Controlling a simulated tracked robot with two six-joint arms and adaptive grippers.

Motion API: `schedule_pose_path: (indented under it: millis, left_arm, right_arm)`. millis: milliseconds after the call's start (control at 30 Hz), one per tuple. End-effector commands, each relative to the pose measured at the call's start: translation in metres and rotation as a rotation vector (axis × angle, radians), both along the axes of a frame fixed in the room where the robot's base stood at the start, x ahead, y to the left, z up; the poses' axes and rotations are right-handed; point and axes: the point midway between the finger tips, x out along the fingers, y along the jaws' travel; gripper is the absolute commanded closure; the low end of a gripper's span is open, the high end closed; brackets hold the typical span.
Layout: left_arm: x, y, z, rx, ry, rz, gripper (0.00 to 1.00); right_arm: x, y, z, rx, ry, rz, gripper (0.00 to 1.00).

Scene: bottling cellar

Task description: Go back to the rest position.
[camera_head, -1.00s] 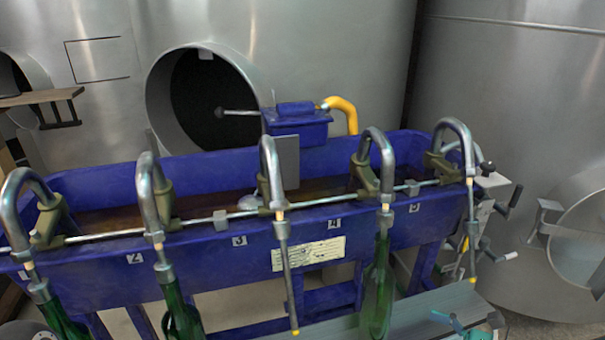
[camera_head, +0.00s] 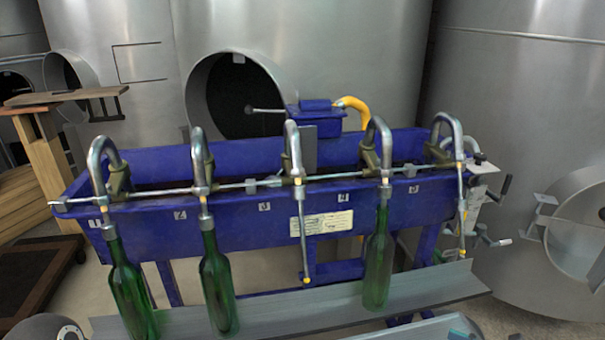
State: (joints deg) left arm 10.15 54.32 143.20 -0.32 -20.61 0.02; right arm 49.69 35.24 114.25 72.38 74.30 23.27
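Neither of my grippers can be made out in the head view. A grey round part at the bottom left corner and a grey-teal part at the bottom right edge look like pieces of my arms. The blue filling machine (camera_head: 385,212) stands ahead with numbered spouts. Green bottles hang upright or slightly tilted under spout 1 (camera_head: 130,290), spout 2 (camera_head: 216,285) and spout 4 (camera_head: 378,265). The spout over label 3 (camera_head: 303,240) and the spout at label 5 (camera_head: 462,205) have no bottle.
A grey ledge (camera_head: 275,325) runs below the bottles. Steel tanks (camera_head: 530,100) stand behind and to the right. Wooden boards (camera_head: 50,165) and a dark wheeled platform (camera_head: 35,280) are at the left. Some floor shows beneath the machine.

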Motion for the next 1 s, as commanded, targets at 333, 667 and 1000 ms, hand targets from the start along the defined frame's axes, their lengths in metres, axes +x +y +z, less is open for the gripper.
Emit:
schedule_pose_path:
  millis: [333,667,1000]
  left_arm:
    - [0.001,0.000,0.021,0.000,-0.002,0.000,0.60]
    - [0.001,0.000,0.059,0.000,-0.002,0.000,0.60]
    - [0.001,0.000,0.105,0.000,-0.002,0.000,0.60]
  right_arm:
    - [-0.034,0.069,-0.045,-0.201,0.108,0.254,0.00]
    - [-0.123,0.139,-0.105,-0.672,0.062,0.801,0.00]
    - [-0.156,0.176,-0.121,-1.286,-0.658,1.414,0.00]
